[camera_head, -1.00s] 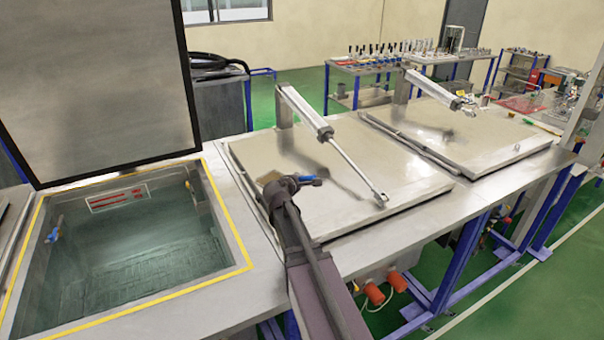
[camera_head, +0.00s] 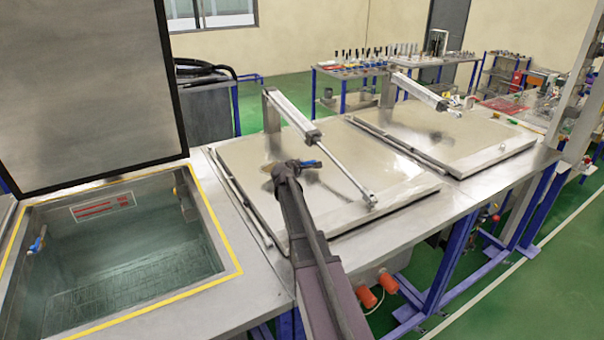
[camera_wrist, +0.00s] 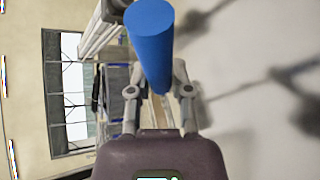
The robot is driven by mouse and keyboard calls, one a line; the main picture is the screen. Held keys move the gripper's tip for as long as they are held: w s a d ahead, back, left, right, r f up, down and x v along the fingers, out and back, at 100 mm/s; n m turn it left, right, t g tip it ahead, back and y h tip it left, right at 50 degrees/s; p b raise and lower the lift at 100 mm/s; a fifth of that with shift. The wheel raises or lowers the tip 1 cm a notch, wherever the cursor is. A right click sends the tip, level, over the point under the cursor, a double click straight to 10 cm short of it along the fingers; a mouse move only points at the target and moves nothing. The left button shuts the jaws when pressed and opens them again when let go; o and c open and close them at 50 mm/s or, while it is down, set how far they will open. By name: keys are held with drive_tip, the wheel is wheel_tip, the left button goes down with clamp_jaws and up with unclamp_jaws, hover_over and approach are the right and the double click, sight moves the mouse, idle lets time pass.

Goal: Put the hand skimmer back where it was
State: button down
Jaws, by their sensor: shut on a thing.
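My gripper (camera_head: 292,168) is above the nearer closed lid (camera_head: 260,205), to the right of the open tank. It is shut on a blue cylindrical handle, taken to be the hand skimmer (camera_head: 311,163). In the wrist view the blue handle (camera_wrist: 152,40) stands between my gripper's fingers (camera_wrist: 156,85), its round end towards the camera. The rest of the skimmer is hidden or too small to make out.
The open tank (camera_head: 225,225) has a yellow rim and a raised lid (camera_head: 85,85) behind it. A small blue-handled item (camera_head: 38,243) is on its left wall. A pneumatic cylinder (camera_head: 290,112) with its rod (camera_head: 345,172) crosses the nearer lid, close to my gripper. A second closed lid (camera_head: 450,135) lies beyond.

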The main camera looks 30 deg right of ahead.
idle(0.3)
drive_tip(key=f+b, duration=0.2)
drive_tip(key=w+d+f+b, duration=0.1)
drive_tip(key=shift+f+b, duration=0.35)
idle(0.5)
drive_tip(key=shift+f, duration=0.1)
drive_tip(key=c, duration=0.5)
unclamp_jaws()
drive_tip(key=shift+c, duration=0.2)
drive_tip(key=shift+r, duration=0.25)
drive_tip(key=p+v, duration=0.4)
drive_tip(key=v, duration=0.8)
